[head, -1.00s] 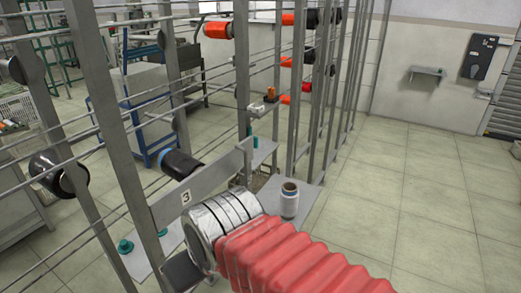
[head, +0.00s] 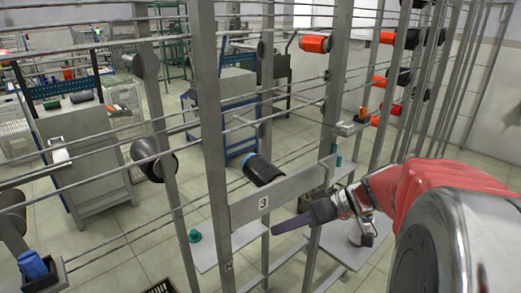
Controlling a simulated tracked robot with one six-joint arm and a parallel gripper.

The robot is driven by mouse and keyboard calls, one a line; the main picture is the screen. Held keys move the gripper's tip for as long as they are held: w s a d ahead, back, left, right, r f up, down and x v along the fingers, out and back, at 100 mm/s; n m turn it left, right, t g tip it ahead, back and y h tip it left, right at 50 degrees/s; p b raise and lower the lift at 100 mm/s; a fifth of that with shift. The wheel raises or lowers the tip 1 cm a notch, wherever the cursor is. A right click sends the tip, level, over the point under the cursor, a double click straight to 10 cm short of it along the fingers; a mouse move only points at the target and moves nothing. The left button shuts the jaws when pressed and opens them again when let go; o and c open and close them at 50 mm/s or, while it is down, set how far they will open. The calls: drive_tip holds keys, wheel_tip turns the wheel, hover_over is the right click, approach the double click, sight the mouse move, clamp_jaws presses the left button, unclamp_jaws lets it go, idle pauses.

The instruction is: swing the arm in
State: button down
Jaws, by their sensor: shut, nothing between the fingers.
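My gripper (head: 290,222) reaches in from the right, past the red-sleeved part of my arm. Its fingers are together, with nothing seen between them, and point left. It appears in front of the grey bar marked 3 (head: 283,193), near its lower edge; I cannot tell whether they touch. A dark bobbin with a blue end (head: 262,170) sits above the bar.
Grey uprights (head: 212,130) and thin rails cross the view. Another dark bobbin (head: 152,160) is at left. Red and black bobbins (head: 316,44) hang at upper right. A blue cylinder (head: 34,265) is at lower left. Tiled floor (head: 110,240) shows beyond the rack.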

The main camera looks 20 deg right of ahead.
sight(334, 164)
drive_tip(key=d+r+t+h, duration=0.2)
drive_tip(key=d+t, duration=0.9)
drive_tip(key=d, duration=1.9)
drive_tip(key=shift+s+d+h, duration=0.2)
drive_tip(key=shift+s+h, duration=0.2)
drive_tip(key=shift+h, duration=0.4)
drive_tip(key=shift+r, duration=0.1)
drive_tip(key=x, duration=1.4)
drive_tip(key=shift+a, duration=0.1)
drive_tip(key=shift+w, duration=0.1)
